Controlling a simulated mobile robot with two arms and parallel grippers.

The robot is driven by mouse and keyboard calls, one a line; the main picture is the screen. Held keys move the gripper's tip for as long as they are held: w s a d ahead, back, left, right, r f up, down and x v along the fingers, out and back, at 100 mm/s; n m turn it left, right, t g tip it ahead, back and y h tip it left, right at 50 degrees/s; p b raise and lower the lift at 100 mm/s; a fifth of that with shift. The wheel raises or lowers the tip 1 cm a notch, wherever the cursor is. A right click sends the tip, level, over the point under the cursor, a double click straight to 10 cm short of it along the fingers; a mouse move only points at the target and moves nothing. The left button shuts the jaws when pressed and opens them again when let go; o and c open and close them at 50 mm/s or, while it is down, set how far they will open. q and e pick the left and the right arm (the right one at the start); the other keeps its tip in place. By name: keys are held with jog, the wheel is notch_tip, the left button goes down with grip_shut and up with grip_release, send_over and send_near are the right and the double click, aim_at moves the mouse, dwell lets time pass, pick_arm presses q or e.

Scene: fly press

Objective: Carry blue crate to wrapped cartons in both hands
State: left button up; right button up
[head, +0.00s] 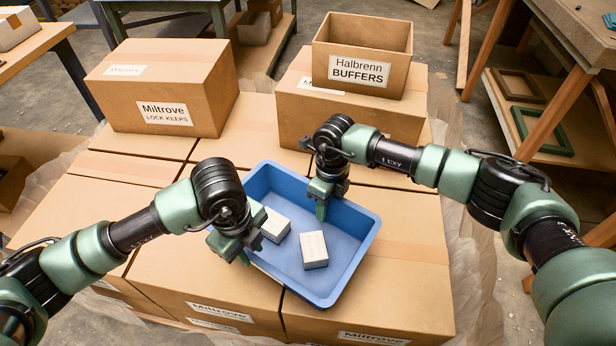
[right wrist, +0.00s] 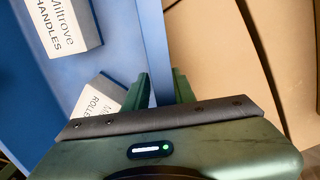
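The blue crate (head: 343,280) is on top of the wrapped cartons (head: 400,245), set askew across several of them. Two small pale boxes lie in it: one (head: 314,250) in the middle and one (head: 274,225) near the left wall. My right gripper (head: 322,205) is at the far wall. In the right wrist view its fingers (right wrist: 160,92) stand either side of the crate wall, with no clear gap, so it looks shut on it. My left gripper (head: 240,255) is at the left wall and hides part of it; its finger spacing is unclear.
A closed Miltrove carton (head: 165,85) stands at the back left. An open Halbrenn Buffers box (head: 363,55) sits on another carton (head: 300,115) behind the crate. Wooden benches stand left and right. Bare carton top shows right of the crate.

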pick_arm(q)
notch_tip(320, 180, up, 5)
jog(key=shift+s+a+f, duration=0.1)
jog(key=shift+a, duration=0.05)
jog(key=shift+r, duration=0.2)
pick_arm(e)
jog(key=shift+r, duration=0.25)
notch_tip(320, 180, up, 12)
jog(key=shift+w+d+f, duration=0.25)
jog(key=shift+w+d, duration=0.05)
